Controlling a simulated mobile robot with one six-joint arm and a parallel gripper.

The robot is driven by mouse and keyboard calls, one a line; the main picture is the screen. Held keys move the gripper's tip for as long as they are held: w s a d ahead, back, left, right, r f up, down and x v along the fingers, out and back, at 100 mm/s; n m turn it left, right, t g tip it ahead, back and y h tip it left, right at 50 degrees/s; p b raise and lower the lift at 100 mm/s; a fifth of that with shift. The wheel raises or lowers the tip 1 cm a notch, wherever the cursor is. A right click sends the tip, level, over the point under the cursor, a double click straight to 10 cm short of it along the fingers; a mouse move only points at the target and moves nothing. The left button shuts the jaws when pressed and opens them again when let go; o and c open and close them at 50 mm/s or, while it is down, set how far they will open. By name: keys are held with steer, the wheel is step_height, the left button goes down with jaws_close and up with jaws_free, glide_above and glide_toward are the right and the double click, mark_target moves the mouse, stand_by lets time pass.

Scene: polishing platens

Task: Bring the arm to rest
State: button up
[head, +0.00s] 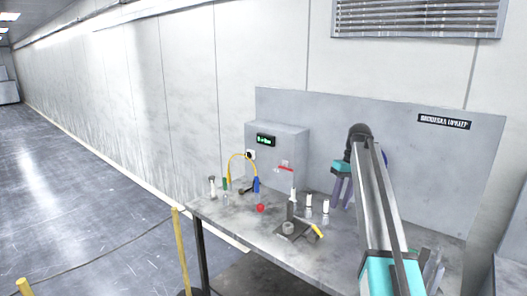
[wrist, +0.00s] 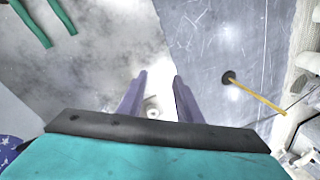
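My arm reaches over the right part of the grey workbench (head: 345,262). My gripper (head: 341,196) points down near the bench's back panel, right of the small white-capped bottles. In the wrist view, the two purple fingers of my gripper (wrist: 160,78) stand apart. A small pale round thing (wrist: 152,109) shows between them, farther off; no finger is seen touching it. I see nothing held.
Two white-capped bottles (head: 308,204) and a dark stand (head: 290,226) with a yellow-handled part are on the bench. A grey box (head: 280,146) with a green display stands behind. Yellow posts (head: 180,246) with a rope stand left. Open floor (head: 90,190) lies beyond.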

steer(key=s+a+f+m, duration=0.1)
steer(key=s+a+f, duration=0.3)
steer(key=f, duration=0.6)
steer(key=s+a+f+m+h, duration=0.1)
steer(key=s+f, duration=0.4)
steer(key=f, duration=0.5)
steer(key=s+a+f+m, duration=0.1)
steer(key=s+a+f, duration=0.3)
steer(key=f, duration=0.6)
steer(key=s+a+f+m+g+h+b, duration=0.1)
steer(key=s+f+g+b, duration=0.4)
steer(key=s+f, duration=3.5)
steer(key=s+b, duration=0.1)
steer(key=b, duration=0.4)
steer(key=shift+s+a+f, duration=0.35)
steer(key=shift+s+a, duration=0.05)
steer(key=shift+s, duration=0.1)
